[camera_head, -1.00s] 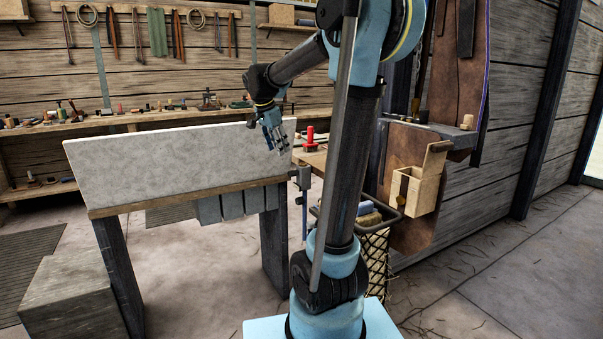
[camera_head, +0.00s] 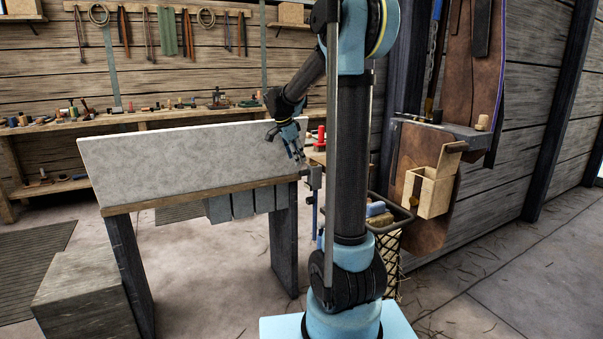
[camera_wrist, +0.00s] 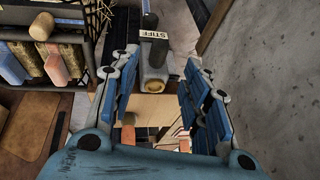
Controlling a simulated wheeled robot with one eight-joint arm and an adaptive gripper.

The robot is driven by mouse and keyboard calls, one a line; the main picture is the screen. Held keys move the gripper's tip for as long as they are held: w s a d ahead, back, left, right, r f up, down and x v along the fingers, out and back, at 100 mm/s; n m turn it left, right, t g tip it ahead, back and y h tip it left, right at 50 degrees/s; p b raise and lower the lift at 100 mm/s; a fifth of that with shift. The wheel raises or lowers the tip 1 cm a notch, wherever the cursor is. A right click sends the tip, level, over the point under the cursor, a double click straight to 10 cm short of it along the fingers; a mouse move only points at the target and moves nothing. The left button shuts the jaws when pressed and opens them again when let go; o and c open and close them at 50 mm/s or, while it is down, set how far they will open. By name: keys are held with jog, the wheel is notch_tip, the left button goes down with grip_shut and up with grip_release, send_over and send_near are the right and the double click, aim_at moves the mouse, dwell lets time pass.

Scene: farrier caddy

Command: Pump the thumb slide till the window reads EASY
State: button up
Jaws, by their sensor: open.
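In the wrist view a grey metal device (camera_wrist: 153,66) carries a small white strip reading STIFF (camera_wrist: 153,35). A round brass-coloured part (camera_wrist: 154,86) sits on its near end; I cannot tell whether this is the thumb slide. The device appears in the head view as a grey fitting (camera_head: 314,178) at the right end of the bench. My gripper (camera_wrist: 155,105) is open, its blue-padded fingers to the left and right of the device's near end, apart from it. In the head view my gripper (camera_head: 298,152) hangs just above and left of the fitting.
A pale upright slab (camera_head: 190,155) stands along the bench, close to my gripper's left. A mesh basket (camera_head: 392,245) with blocks stands to the right of the fitting. A red-topped item (camera_head: 321,137) stands behind. A wooden box (camera_head: 428,190) hangs further right.

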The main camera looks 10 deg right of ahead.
aim_at(304, 173)
jog(key=x, duration=0.8)
jog(key=shift+f, duration=0.2)
grip_shut()
